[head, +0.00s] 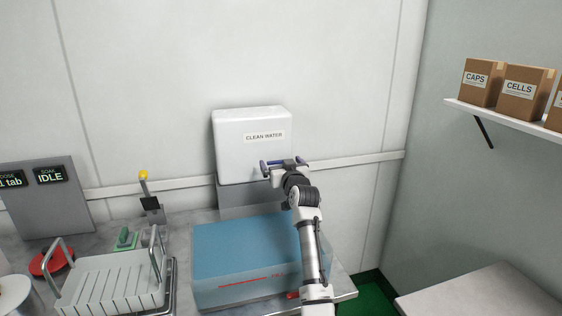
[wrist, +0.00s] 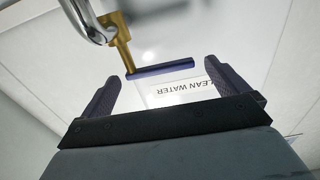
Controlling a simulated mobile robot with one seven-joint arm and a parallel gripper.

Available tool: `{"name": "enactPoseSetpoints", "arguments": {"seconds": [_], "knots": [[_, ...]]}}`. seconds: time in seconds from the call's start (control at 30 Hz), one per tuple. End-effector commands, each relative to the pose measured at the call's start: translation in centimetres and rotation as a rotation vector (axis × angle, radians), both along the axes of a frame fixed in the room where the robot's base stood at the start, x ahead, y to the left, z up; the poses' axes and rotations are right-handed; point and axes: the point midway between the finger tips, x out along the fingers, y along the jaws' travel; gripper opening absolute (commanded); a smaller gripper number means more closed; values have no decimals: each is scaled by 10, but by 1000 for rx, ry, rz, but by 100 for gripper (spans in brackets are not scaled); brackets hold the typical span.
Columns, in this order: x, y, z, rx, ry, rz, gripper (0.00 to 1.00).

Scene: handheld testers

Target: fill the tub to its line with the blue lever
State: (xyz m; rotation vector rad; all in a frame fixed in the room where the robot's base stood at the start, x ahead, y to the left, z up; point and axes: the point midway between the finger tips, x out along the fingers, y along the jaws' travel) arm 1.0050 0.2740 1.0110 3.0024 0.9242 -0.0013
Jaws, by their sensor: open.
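The white tank (head: 235,150) labelled CLEAN WATER is on the back wall. In the wrist view, the dark blue lever (wrist: 160,69) sits on a brass stem beside a chrome spout (wrist: 88,18). My gripper (head: 283,162) is at the tank's lower front right. In the wrist view my gripper (wrist: 160,73) is open, with the lever between its fingertips and gaps at both ends. The bluish, see-through tub (head: 240,245) stands on the counter below, with a red line low on its front. I cannot tell its water level. My arm hides its right side.
A white rack (head: 110,285) with grey handles stands left of the tub. A panel (head: 50,210) reads IDLE under SOAK. A shelf (head: 505,121) with boxes is at right.

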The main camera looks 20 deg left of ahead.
Motion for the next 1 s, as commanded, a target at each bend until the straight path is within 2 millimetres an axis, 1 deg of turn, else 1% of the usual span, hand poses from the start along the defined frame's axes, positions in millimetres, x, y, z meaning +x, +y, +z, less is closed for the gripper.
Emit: {"name": "enactPoseSetpoints", "arguments": {"seconds": [0.13,0.47,0.93,1.0], "knots": [[6,5,0,-1,-1,0,99],[8,5,0,1,-1,-1,99],[8,5,0,1,-1,-1,38],[8,5,0,1,-1,-1,36]]}}
